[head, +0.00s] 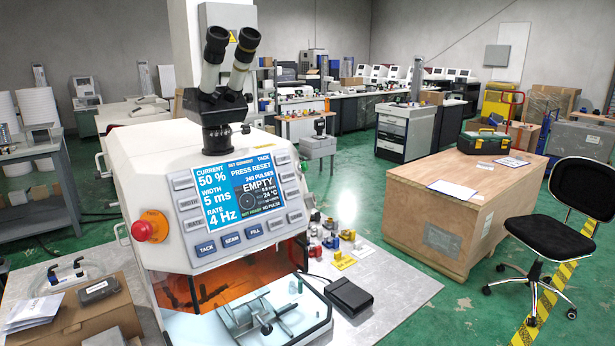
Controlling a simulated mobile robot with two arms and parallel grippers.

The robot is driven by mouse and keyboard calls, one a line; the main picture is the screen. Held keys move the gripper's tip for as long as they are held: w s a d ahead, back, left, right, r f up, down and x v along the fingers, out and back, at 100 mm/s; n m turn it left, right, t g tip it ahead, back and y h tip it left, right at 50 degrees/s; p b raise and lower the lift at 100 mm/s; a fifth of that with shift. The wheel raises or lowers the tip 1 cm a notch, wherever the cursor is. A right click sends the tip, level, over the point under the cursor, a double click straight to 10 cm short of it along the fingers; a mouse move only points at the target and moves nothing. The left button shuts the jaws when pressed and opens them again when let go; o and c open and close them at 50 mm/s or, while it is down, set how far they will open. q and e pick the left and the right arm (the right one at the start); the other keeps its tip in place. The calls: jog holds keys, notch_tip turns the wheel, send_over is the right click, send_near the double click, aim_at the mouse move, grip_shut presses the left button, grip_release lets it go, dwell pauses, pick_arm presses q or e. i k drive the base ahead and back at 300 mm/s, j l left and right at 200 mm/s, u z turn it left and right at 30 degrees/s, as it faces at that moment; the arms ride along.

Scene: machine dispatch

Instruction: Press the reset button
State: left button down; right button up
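A white benchtop machine (170,165) with a binocular eyepiece (228,62) stands close in front of me. Its lit blue screen (240,190) reads "PRESS RESET" and "EMPTY", with 50 %, 5 ms and 4 Hz. Grey buttons flank the screen, such as the one labelled WIDTH (184,205) and one on the right side (291,194). I cannot read a reset label on any of them. A red knob (143,230) protrudes at the left. Neither gripper is in view.
A black foot pedal (348,296) and small coloured parts (331,240) lie right of the machine. A cardboard box (85,315) stands at its left. A wooden crate (465,205) and black chair (553,236) stand at the right, with green floor between.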

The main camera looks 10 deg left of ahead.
aim_at(292, 193)
jog(key=i+l+u, duration=0.1)
jog(key=l, duration=0.35)
jog(key=i+l, duration=0.2)
jog(key=l, duration=0.2)
jog(key=i+l+u, duration=0.15)
jog(key=l, duration=0.3)
jog(key=i+l+u, duration=0.1)
jog(key=l, duration=0.35)
jog(key=i+l, duration=0.1)
jog(key=l, duration=0.35)
jog(key=u, duration=0.05)
